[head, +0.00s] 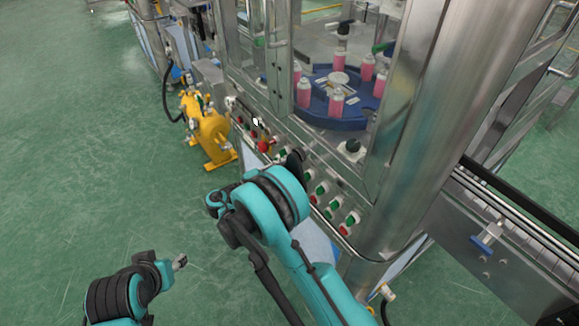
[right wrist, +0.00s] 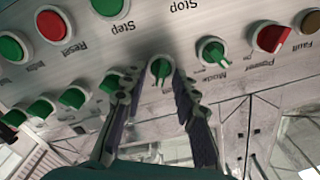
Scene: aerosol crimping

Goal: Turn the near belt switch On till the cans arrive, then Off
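The control panel of the machine carries a row of green rotary switches. In the right wrist view, a green knob (right wrist: 161,68) sits between the fingertips of my right gripper (right wrist: 154,88). The fingers are apart, one on each side of the knob; I cannot tell whether they touch it. Its label is hidden. In the head view the right gripper (head: 295,161) is mostly hidden behind its own arm, at the panel. Pink cans (head: 336,102) stand on a blue rotary table (head: 325,118) behind glass. My left gripper (head: 180,262) is over the floor, away from the panel; its fingers are too small to read.
A conveyor belt (head: 520,231) runs at the right, beside a thick steel column (head: 414,130). Other panel controls include a Mode switch (right wrist: 213,52), a red Power switch (right wrist: 270,39) and a red button (right wrist: 52,24). A yellow device (head: 208,132) stands at left; the green floor is clear.

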